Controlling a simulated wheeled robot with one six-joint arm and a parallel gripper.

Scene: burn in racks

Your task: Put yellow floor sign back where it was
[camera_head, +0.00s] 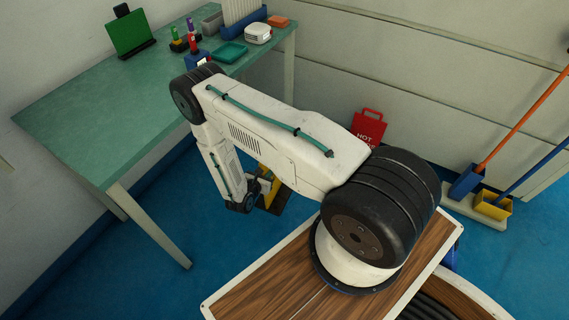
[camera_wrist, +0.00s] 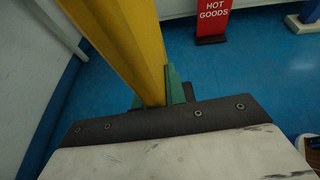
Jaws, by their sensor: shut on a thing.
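The yellow floor sign (camera_wrist: 125,45) is in my gripper (camera_wrist: 168,90), whose green fingers show beside it in the wrist view. The sign runs from the fingers up out of the top of that view. In the head view the sign (camera_head: 271,187) shows only in part behind my arm, above the blue floor. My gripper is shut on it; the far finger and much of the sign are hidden.
A red HOT GOODS sign (camera_head: 368,128) stands against the back wall; it also shows in the wrist view (camera_wrist: 213,18). A green-topped table (camera_head: 95,110) with small items stands at left. Blue floor lies open between.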

